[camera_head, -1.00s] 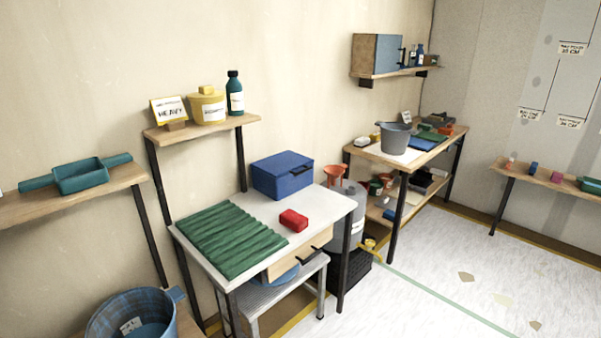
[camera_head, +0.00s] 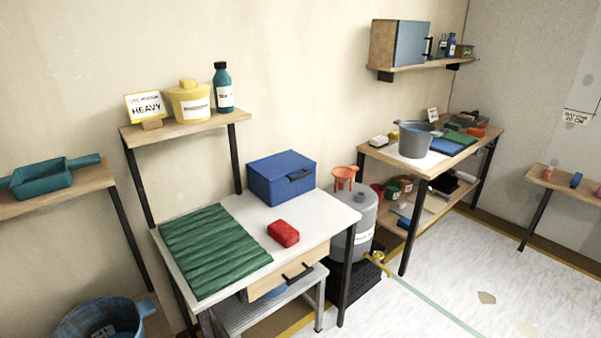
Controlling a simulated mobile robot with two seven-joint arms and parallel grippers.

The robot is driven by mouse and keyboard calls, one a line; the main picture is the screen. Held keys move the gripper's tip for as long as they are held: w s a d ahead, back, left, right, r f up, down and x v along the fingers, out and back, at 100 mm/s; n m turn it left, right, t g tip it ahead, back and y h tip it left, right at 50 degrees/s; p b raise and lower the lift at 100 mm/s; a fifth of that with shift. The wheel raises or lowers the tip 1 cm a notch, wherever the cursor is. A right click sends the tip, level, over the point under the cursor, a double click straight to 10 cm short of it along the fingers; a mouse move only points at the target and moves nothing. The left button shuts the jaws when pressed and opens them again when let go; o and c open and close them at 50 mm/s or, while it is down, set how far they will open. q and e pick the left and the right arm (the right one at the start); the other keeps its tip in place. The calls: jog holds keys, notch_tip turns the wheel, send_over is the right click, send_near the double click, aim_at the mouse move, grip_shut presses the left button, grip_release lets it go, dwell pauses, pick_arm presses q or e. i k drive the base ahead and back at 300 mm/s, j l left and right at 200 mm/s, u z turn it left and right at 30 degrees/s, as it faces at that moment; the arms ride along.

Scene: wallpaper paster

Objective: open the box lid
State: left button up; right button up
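A blue box (camera_head: 281,178) with a dark handle on its front stands at the back of the white-topped table (camera_head: 318,211), close to the wall. Its lid looks shut. Neither of my grippers shows in the head view.
On the same table lie a red block (camera_head: 284,233) and a ridged green mat (camera_head: 214,250). Open floor (camera_head: 440,290) lies at the front right.

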aim_at(275, 167)
jog(key=i+l+u, duration=0.1)
jog(key=l, duration=0.25)
jog(key=i+l+u, duration=0.1)
jog(key=i+l, duration=0.2)
jog(key=i+l+u, duration=0.1)
jog(key=l, duration=0.35)
jog(key=i+l+u, duration=0.1)
jog(key=l, duration=0.25)
jog(key=i+l+u, duration=0.1)
jog(key=i+l, duration=0.15)
jog(key=l, duration=0.2)
jog(key=i+l+u, duration=0.1)
jog(key=l, duration=0.3)
jog(key=i+l+u, duration=0.1)
jog(key=l, duration=0.3)
jog(key=i, duration=0.1)
